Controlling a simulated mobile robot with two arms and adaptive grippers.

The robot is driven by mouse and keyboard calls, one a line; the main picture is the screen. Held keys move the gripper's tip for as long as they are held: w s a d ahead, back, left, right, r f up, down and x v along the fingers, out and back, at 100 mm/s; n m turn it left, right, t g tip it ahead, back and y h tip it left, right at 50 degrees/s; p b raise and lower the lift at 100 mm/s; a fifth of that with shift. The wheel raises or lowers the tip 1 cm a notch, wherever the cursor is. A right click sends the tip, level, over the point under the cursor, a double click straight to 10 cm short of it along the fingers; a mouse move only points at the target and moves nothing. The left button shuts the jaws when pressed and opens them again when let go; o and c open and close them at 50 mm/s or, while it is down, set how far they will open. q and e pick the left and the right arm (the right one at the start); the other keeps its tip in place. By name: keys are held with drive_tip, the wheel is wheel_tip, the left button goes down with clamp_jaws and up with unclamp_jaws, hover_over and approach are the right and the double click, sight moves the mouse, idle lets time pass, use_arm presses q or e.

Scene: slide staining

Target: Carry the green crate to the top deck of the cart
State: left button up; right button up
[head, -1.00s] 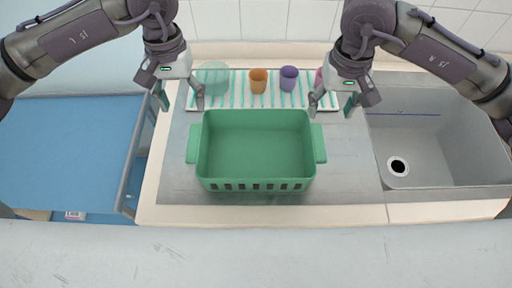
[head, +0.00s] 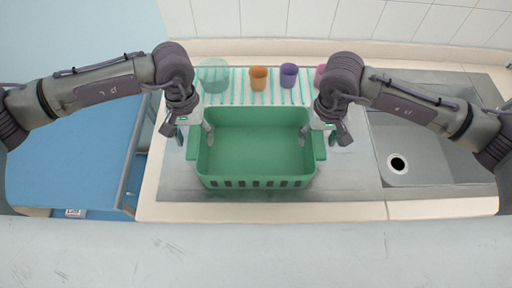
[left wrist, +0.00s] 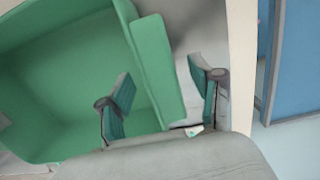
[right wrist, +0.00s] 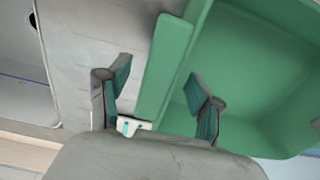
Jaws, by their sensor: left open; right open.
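The green crate (head: 255,140) sits empty on the grey counter, with a handle ledge on its left and right sides. My left gripper (head: 194,139) is open at the left handle. In the left wrist view its fingers (left wrist: 160,98) stand on either side of the handle (left wrist: 160,65), one over the crate's inside. My right gripper (head: 322,137) is open at the right handle. In the right wrist view its fingers (right wrist: 158,98) stand on either side of the handle (right wrist: 165,60). The blue surface (head: 75,140) at the left may be the cart's top deck.
Behind the crate a striped mat (head: 235,98) holds a pale green bowl (head: 214,75), an orange cup (head: 258,78), a purple cup (head: 289,75) and a partly hidden pink cup (head: 320,74). A sink (head: 425,150) is at the right. The blue surface looks clear.

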use_arm(q)
drive_tip(key=shift+f, duration=0.35)
use_arm(e)
drive_tip(key=shift+f, duration=0.35)
use_arm(q)
drive_tip(key=shift+c, duration=0.2)
use_arm(e)
drive_tip(key=shift+c, duration=0.2)
use_arm(q)
clamp_jaws()
use_arm(e)
clamp_jaws()
